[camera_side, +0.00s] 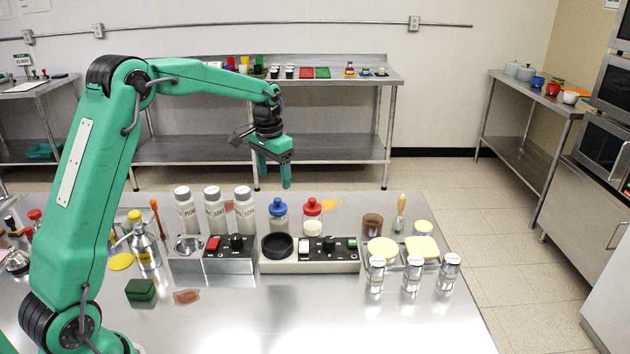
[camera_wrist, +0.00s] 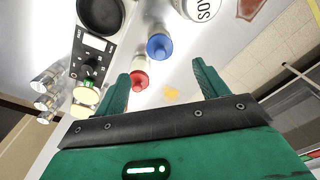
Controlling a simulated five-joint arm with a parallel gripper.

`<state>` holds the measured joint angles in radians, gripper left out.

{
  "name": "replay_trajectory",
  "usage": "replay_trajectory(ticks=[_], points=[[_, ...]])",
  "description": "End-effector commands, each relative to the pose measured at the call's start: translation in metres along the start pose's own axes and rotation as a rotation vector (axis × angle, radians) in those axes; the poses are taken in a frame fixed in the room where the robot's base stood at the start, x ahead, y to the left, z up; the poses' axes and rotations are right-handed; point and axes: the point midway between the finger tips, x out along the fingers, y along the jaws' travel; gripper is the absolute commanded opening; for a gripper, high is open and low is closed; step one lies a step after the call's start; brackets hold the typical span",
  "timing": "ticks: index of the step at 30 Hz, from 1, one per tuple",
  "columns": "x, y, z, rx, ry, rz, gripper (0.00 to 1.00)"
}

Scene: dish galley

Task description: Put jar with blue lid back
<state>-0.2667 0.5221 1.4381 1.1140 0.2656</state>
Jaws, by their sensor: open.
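The jar with the blue lid (camera_side: 278,215) stands upright on the steel counter, behind the black round dish on the control panel. In the wrist view its blue lid (camera_wrist: 160,46) shows beyond the fingertips, roughly in line with the space between them. A jar with a red lid (camera_side: 312,208) stands just to its right; in the wrist view the red lid (camera_wrist: 139,79) is near the left finger. My gripper (camera_side: 286,184) is open and empty, pointing down above the jars in the side view. Its two fingers (camera_wrist: 162,82) are spread in the wrist view.
Several white-capped shakers (camera_side: 215,208) stand left of the blue-lidded jar. The panel with the black dish (camera_side: 277,247) is in front. A brown cup (camera_side: 372,226) is to the right. An orange patch (camera_side: 330,204) lies behind the red-lidded jar. The front of the counter (camera_side: 260,320) is clear.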

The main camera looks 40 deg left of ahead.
Motion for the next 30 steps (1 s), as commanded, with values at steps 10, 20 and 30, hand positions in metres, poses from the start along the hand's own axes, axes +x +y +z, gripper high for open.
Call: replay_trajectory(ticks=[10, 20, 30], points=[[0.000, 0.000, 0.000, 0.000, 0.000, 0.000, 0.73], [-0.021, 0.012, 0.011, 0.002, 0.028, -0.006, 0.73], [-0.076, 0.051, 0.061, 0.002, 0.115, -0.018, 0.73]])
